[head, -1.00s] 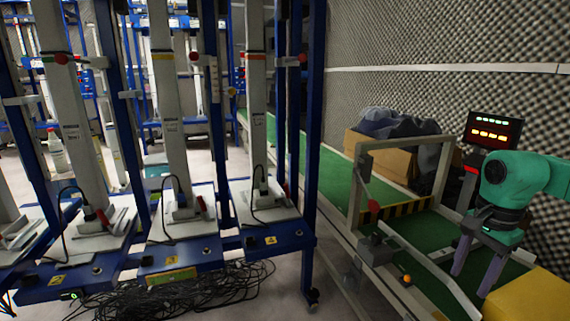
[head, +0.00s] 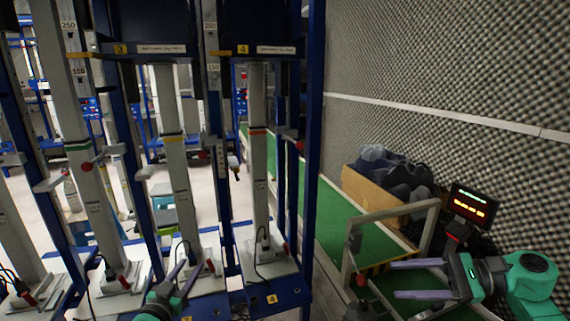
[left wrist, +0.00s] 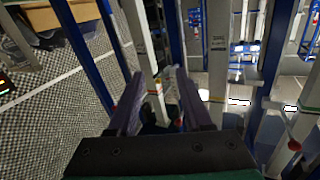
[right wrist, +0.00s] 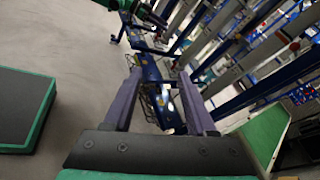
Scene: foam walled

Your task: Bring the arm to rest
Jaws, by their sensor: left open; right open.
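My left gripper (head: 193,266) shows at the bottom of the head view, in front of the blue rack's base. Its two purple fingers are apart, and nothing is between them. In the left wrist view the fingers (left wrist: 158,76) are open too, with the rack's columns beyond them. My right gripper (head: 395,279) is at the lower right of the head view, its fingers pointing left, spread and empty. In the right wrist view it (right wrist: 160,75) is open, with the rack and bare floor beyond.
A tall blue rack (head: 316,130) with pale columns fills the left and middle. At the right are a green conveyor (head: 335,215) with a metal frame (head: 385,220), a cardboard box (head: 372,193), a lit display (head: 472,205) and a foam wall (head: 450,80). A dark green-edged block (right wrist: 22,108) lies on the floor.

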